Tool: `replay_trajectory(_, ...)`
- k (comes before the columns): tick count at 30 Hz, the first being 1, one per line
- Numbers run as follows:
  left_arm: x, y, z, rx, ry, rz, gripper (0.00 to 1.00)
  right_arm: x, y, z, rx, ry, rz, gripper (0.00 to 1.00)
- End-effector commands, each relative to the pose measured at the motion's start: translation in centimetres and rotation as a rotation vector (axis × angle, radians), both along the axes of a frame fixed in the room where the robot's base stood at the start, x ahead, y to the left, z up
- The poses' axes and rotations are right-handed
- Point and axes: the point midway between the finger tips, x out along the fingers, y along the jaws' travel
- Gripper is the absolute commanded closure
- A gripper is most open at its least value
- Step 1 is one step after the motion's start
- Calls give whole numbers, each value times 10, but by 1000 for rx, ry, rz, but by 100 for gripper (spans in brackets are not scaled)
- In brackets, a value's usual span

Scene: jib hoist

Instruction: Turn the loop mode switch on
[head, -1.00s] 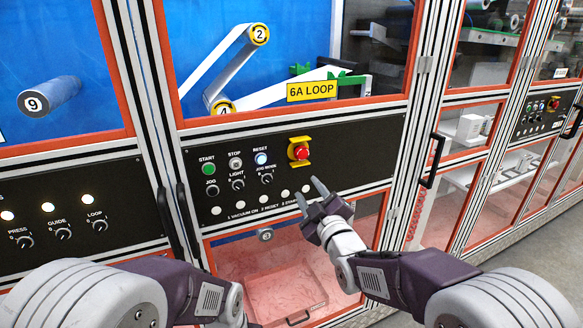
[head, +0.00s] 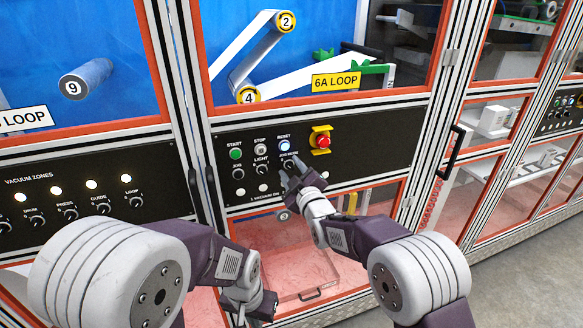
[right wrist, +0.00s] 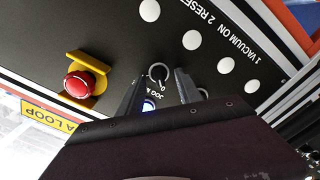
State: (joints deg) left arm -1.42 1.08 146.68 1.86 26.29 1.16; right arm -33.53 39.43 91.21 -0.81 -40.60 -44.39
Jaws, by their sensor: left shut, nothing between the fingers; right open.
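On the black panel (head: 350,150) under the 6A LOOP sign, a black rotary switch (right wrist: 158,73), whose label reads JOG MODE, lies between the fingers of my right gripper (right wrist: 158,80) in the right wrist view. That gripper (head: 289,168) is open around or just in front of the knob and mostly hides it in the head view; I cannot tell whether it touches. Another rotary switch, labelled LOOP (head: 135,201), is at the right end of the VACUUM ZONES panel. My left gripper (head: 265,304) is shut and empty, low in front of the lower window.
A red emergency button (head: 322,142) on a yellow mount sits right of the switch. A black door handle (head: 452,150) projects at the right.

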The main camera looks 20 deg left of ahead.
Motion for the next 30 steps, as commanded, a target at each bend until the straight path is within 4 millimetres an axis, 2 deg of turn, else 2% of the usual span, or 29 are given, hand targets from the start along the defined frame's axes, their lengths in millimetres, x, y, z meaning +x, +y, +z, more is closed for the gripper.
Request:
replay_trajectory(4, 0, 0, 0, 0, 0, 0, 100, 0, 0, 0, 0, 0, 0, 58)
replay_trajectory(6, 0, 0, 0, 0, 0, 0, 100, 0, 0, 0, 0, 0, 0, 78)
replay_trajectory(9, 0, 0, 0, 0, 0, 0, 100, 0, 0, 0, 0, 0, 0, 100)
replay_trajectory(20, 0, 0, -8, 0, 0, 0, 100, -1, 0, -1, 39, 22, 1, 100)
replay_trajectory(30, 0, 0, -37, 0, 0, 0, 100, 0, -1, -3, 245, 159, 2, 100)
